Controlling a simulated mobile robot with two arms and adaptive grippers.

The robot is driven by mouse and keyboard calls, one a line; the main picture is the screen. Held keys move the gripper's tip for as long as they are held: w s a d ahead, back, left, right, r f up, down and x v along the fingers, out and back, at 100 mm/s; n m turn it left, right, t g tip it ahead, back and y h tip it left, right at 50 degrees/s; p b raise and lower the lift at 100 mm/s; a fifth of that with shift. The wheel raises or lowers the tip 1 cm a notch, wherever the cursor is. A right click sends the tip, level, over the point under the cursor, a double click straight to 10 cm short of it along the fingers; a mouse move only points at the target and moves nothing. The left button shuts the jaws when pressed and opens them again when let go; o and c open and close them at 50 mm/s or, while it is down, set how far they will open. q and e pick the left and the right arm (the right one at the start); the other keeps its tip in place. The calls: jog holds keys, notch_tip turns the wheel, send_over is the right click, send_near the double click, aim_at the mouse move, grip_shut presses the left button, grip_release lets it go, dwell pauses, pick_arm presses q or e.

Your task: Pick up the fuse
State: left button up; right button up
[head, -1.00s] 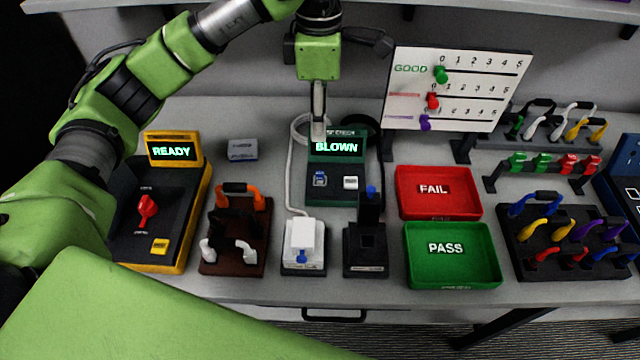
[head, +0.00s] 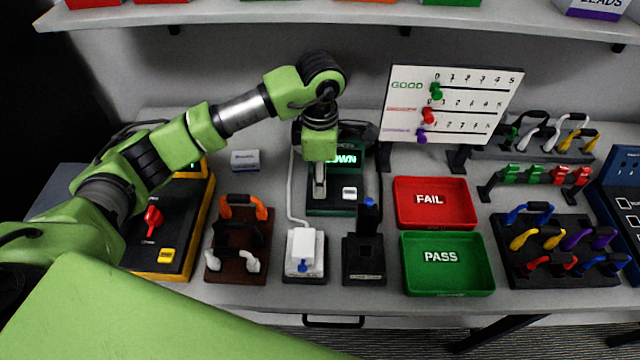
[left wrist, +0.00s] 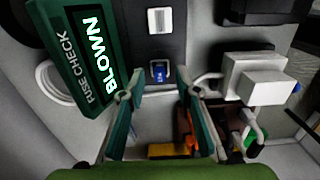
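The small blue fuse (left wrist: 159,72) sits on the dark face of the fuse-check station, whose green display (left wrist: 88,55) reads BLOWN in the left wrist view. The station (head: 337,205) also shows in the head view, partly covered by my arm. My left gripper (head: 320,192) points down over the left part of this station and hides the fuse there. In the left wrist view its green fingers (left wrist: 153,88) are apart, with the fuse just beyond and between the tips. Nothing is between the fingers. My right gripper is not in view.
A white button (head: 349,193) is right of the gripper on the station. A white-topped block (head: 304,246) and a black post stand (head: 364,262) are in front. Red FAIL (head: 437,222) and green PASS (head: 450,286) trays lie to the right.

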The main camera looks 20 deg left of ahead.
pick_arm(q)
jog(key=shift+f, duration=0.55)
grip_shut()
jog(key=shift+r, duration=0.15)
jog(key=shift+r+b, duration=0.65)
jog(key=shift+b, duration=0.05)
jog(key=s+d+r+b, duration=0.1)
jog(key=s+d+r, duration=0.4)
jog(key=r, duration=0.2)
jog(key=s+d+r+b, duration=0.1)
jog(key=s+d+r, duration=0.3)
jog(key=r, duration=0.3)
jog(key=shift+s+d+r+b, duration=0.25)
jog(key=shift+s+d+b, duration=0.1)
jog(key=shift+s, duration=0.25)
